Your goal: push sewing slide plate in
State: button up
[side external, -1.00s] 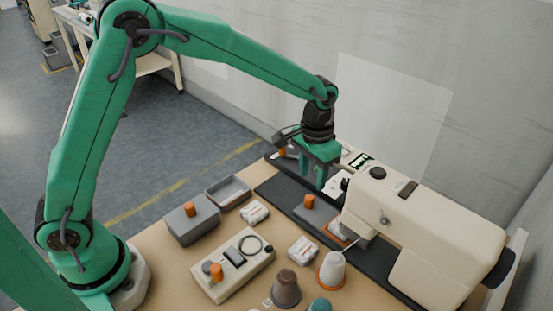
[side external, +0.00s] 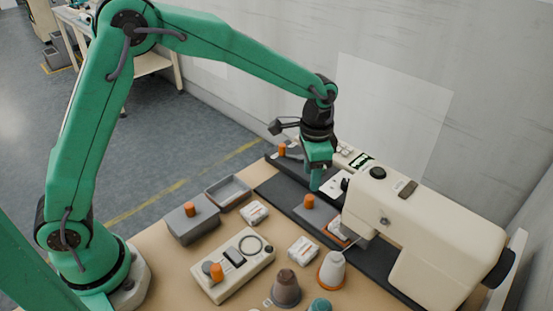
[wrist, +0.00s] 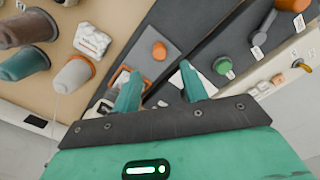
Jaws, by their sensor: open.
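The slide plate (side external: 300,211) is a grey plate with an orange knob (side external: 309,201), lying on the dark bed beside the white sewing machine (side external: 430,225). An orange-rimmed opening (side external: 340,232) lies between the plate and the machine's needle end. In the wrist view the plate (wrist: 148,38) and its orange knob (wrist: 159,50) lie just beyond the fingertips. The orange-rimmed opening (wrist: 122,74) is partly behind the left finger. My gripper (side external: 317,186) is above the bed near the knob, its fingers apart and empty in the wrist view (wrist: 159,72). Contact with the knob cannot be told.
A lidded grey box (side external: 190,225), an open grey tray (side external: 228,191), white packets (side external: 303,250), a control box (side external: 232,267) and thread cones (side external: 286,288) stand on the table.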

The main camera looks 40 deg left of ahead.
aim_at(309, 197)
jog(key=shift+m, duration=0.8)
jog(key=shift+f, duration=0.1)
jog(key=shift+f, duration=3.8)
grip_shut()
